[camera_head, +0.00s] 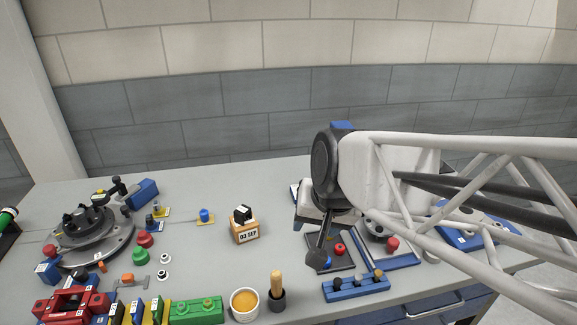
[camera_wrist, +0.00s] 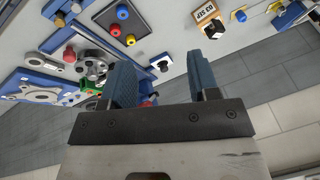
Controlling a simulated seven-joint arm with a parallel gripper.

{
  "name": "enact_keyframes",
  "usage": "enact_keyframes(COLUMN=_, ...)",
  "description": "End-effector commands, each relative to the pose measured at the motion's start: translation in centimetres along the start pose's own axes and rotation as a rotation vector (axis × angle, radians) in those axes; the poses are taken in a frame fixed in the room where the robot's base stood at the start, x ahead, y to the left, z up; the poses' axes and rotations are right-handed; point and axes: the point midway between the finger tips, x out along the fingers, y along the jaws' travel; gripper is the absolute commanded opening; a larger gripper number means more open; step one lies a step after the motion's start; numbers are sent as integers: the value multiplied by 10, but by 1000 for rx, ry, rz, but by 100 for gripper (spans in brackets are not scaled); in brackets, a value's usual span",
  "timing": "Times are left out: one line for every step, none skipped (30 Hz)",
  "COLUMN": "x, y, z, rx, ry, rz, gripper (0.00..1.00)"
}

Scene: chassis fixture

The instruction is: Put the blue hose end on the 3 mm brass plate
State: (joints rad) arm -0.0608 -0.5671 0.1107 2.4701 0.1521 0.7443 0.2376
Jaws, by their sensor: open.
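A small blue cap (camera_head: 327,262) sits in a dark square tray, close to the lower end of my gripper (camera_head: 319,256); it also shows in the wrist view (camera_wrist: 122,12). Another blue cylinder (camera_head: 204,215) stands on a small brass-yellow plate (camera_head: 206,223), left of the wooden block. I cannot tell which blue piece is the hose end. A second yellow plate (camera_head: 162,211) lies farther left. No 3 mm marking is readable. My gripper (camera_wrist: 164,70) is open, with nothing between its blue fingers in the wrist view.
A wooden block marked 03 SEP (camera_head: 245,233) stands at mid-table. In front are an amber cup (camera_head: 245,304), a wooden-handled tool (camera_head: 277,285) and a blue rack (camera_head: 355,287). A round black fixture (camera_head: 92,235) stands left. Bare table lies behind the block.

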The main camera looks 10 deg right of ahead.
Motion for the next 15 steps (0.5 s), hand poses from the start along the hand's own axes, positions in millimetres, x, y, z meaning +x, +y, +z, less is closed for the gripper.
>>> enact_keyframes(x=-7, y=16, z=12, rx=-61, ry=-22, rz=39, gripper=55)
enact_keyframes(x=-10, y=23, z=19, rx=-97, ry=-39, rz=60, gripper=55)
enact_keyframes(x=-13, y=33, z=27, rx=-139, ry=-60, rz=85, gripper=55)
enact_keyframes(x=-15, y=39, z=33, rx=-167, ry=-74, rz=102, gripper=55)
enact_keyframes(x=-17, y=43, z=37, rx=-191, ry=-85, rz=115, gripper=55)
enact_keyframes(x=-20, y=49, z=42, rx=-216, ry=-99, rz=131, gripper=55)
enact_keyframes(x=-21, y=52, z=45, rx=-231, ry=-108, rz=139, gripper=55)
enact_keyframes(x=-22, y=55, z=47, rx=-243, ry=-116, rz=147, gripper=55)
enact_keyframes(x=-23, y=58, z=50, rx=-255, ry=-123, rz=154, gripper=55)
enact_keyframes(x=-23, y=59, z=51, rx=-261, ry=-126, rz=157, gripper=55)
enact_keyframes(x=-23, y=59, z=51, rx=-265, ry=-128, rz=159, gripper=55)
enact_keyframes(x=-24, y=60, z=52, rx=-267, ry=-130, rz=160, gripper=55)
enact_keyframes(x=-24, y=60, z=52, rx=-268, ry=-131, rz=160, gripper=55)
enact_keyframes(x=-23, y=60, z=52, rx=-268, ry=-131, rz=160, gripper=55)
enact_keyframes(x=-23, y=60, z=52, rx=-267, ry=-130, rz=160, gripper=55)
